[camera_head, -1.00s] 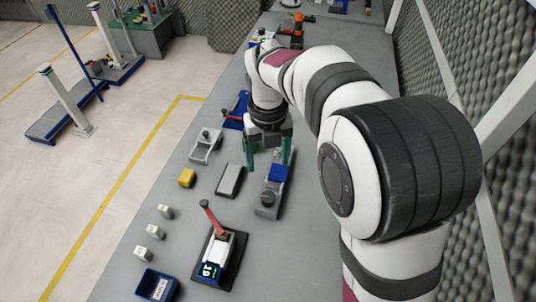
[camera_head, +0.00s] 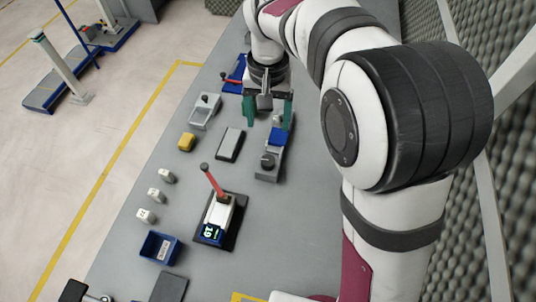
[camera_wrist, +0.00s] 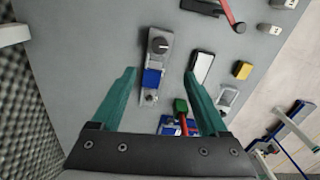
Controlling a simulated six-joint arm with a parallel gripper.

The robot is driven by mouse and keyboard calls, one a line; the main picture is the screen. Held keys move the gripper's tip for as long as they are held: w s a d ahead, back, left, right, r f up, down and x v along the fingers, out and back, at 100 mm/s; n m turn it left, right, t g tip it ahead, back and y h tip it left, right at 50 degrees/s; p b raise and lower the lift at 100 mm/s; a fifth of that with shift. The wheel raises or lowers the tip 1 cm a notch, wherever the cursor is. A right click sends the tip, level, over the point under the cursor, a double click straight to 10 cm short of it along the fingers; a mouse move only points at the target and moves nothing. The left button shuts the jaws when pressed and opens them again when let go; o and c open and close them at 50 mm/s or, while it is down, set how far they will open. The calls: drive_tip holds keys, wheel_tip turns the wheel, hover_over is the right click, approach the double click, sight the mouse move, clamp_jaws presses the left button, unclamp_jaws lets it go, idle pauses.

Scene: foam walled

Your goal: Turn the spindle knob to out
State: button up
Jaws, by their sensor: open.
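A round dark knob (camera_head: 268,160), which looks like the spindle knob, sits on the near end of a long grey unit (camera_head: 266,176) with a blue block (camera_head: 277,137). In the wrist view the knob (camera_wrist: 158,46) has a small light mark; its setting is too small to read. My gripper (camera_head: 268,115) is open and empty, its two green fingers pointing down over the far part of the unit. In the wrist view the blue block (camera_wrist: 152,78) shows between my fingers, with the knob beyond the fingertips. No contact with the knob shows.
A flat grey-topped box (camera_head: 230,144) and a yellow block (camera_head: 187,142) stand left of the unit. A red-lever device with a green display (camera_head: 212,232) is nearer. A blue bin (camera_head: 159,248) is at the near left. The bench right of the unit is clear.

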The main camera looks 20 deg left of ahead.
drive_tip(key=n, duration=0.4)
approach(268, 159)
wheel_tip(268, 159, down, 9)
drive_tip(key=shift+f, duration=0.1)
drive_tip(key=shift+c, duration=0.2)
clamp_jaws()
